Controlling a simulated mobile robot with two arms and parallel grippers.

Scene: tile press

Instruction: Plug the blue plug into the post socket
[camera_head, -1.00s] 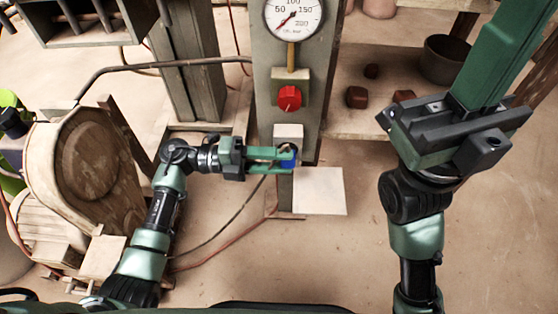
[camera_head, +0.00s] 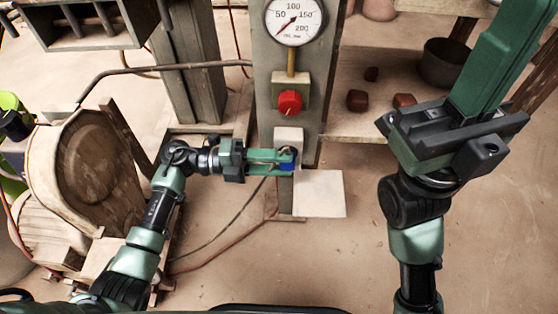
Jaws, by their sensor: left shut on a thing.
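My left gripper (camera_head: 282,160) reaches in from the left with its green fingers shut on the blue plug (camera_head: 288,166). The plug is small and partly hidden between the fingertips. It is right at the front of the grey post (camera_head: 262,90), just below a pale box (camera_head: 288,134) on that post. The socket itself is not clear; the gripper may cover it, and I cannot tell whether the plug is in it. My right gripper (camera_head: 490,60) is large in the right of the view, raised with green fingers pointing up; their tips are cut off by the frame.
Above the pale box are a red knob (camera_head: 289,103) and a round gauge (camera_head: 294,18). A white square plate (camera_head: 320,193) is by the post's foot. A round wooden machine (camera_head: 90,165) stands left. A shelf (camera_head: 350,125) with brown lumps is behind right.

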